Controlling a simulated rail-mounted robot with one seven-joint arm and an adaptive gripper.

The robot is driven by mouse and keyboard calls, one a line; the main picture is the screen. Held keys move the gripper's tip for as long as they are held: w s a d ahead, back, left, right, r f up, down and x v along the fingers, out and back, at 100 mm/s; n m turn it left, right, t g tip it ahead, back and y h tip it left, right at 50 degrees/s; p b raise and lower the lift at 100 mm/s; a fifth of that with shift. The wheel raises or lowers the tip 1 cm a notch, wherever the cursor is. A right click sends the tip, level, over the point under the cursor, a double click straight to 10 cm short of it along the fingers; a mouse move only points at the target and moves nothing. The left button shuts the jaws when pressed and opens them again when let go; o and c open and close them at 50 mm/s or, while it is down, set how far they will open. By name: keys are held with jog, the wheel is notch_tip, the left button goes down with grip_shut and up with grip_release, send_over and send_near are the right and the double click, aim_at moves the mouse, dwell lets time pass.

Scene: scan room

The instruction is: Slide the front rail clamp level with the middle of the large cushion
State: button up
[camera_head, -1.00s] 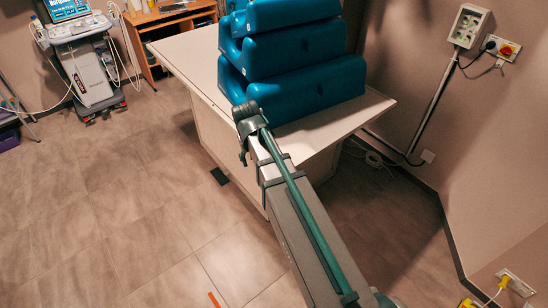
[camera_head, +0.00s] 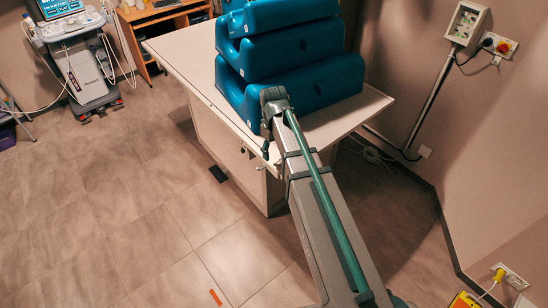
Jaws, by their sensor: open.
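Three blue cushions are stacked on the pale table (camera_head: 185,58). The large cushion (camera_head: 325,84) is at the bottom, with its long side facing me. My arm reaches up from the lower right to the table's near edge. My gripper (camera_head: 266,150) is a small dark shape hanging below the wrist at that edge, just in front of the large cushion's left part. It is open, and I see nothing between its jaws. A tiny dark detail (camera_head: 243,151) shows below the edge, left of my gripper; I cannot tell whether it is a rail clamp. My arm hides part of the edge.
An ultrasound cart (camera_head: 80,60) stands at the upper left beside a wooden desk (camera_head: 160,20). A switch box (camera_head: 467,23) and a pole are on the right wall. The tiled floor (camera_head: 110,190) left of the table is mostly clear.

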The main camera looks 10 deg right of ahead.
aim_at(273, 159)
jog(key=shift+f+p, duration=0.6)
jog(key=shift+f, duration=1.9)
grip_shut()
